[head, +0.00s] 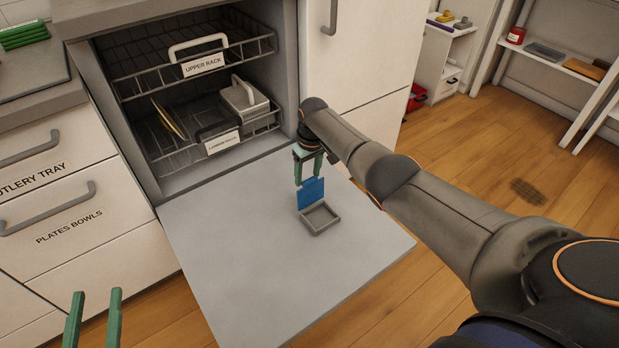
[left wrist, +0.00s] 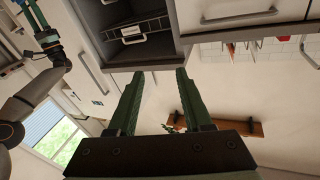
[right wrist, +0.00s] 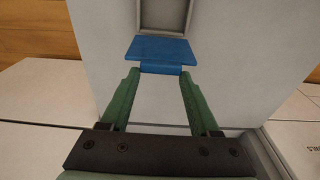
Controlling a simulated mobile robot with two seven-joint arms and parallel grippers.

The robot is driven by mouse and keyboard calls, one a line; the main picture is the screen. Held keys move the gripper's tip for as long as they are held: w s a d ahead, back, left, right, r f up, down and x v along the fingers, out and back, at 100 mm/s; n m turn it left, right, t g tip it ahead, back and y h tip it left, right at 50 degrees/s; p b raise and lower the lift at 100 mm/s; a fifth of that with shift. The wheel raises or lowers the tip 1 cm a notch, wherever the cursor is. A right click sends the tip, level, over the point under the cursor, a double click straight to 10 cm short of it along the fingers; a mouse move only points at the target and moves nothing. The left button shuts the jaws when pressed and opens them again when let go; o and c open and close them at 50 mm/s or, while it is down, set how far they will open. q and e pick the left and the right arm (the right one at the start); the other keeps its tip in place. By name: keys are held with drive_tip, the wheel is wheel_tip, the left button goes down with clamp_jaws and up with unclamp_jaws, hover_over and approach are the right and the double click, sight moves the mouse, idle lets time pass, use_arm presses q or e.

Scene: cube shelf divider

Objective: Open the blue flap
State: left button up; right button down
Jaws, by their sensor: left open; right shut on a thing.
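The blue flap (head: 312,191) stands roughly upright at the back edge of a small grey square cup (head: 321,217) on the lowered dishwasher door. The cup is uncovered and looks empty. My right gripper (head: 308,165) comes down from above, shut on the flap's upper edge. In the right wrist view the flap (right wrist: 160,50) has its narrow tab between my right fingertips (right wrist: 160,73), with the cup (right wrist: 162,14) beyond it. My left gripper (head: 93,296) is open and empty at the lower left, away from the flap; its spread fingers show in the left wrist view (left wrist: 160,75).
The lowered door (head: 245,265) is otherwise clear. Behind it are the upper rack (head: 150,68) and the lower rack (head: 180,145), which holds dishes. Handled drawers (head: 85,240) stand at the left. My right arm spans the right side.

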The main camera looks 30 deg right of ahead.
use_arm(q)
drive_tip(key=shift+s+d+r+m+t+h, duration=0.1)
drive_tip(key=shift+r+m+t+h, duration=0.3)
drive_tip(key=shift+r, duration=1.15)
use_arm(e)
drive_tip(key=shift+w+a+r, duration=0.15)
drive_tip(key=shift+w, duration=0.3)
drive_tip(key=shift+c, duration=2.3)
unclamp_jaws()
drive_tip(key=o, duration=0.3)
drive_tip(key=shift+s, duration=0.1)
drive_tip(key=shift+o, duration=0.2)
use_arm(q)
drive_tip(key=shift+f, duration=0.15)
use_arm(e)
drive_tip(key=shift+s, duration=0.1)
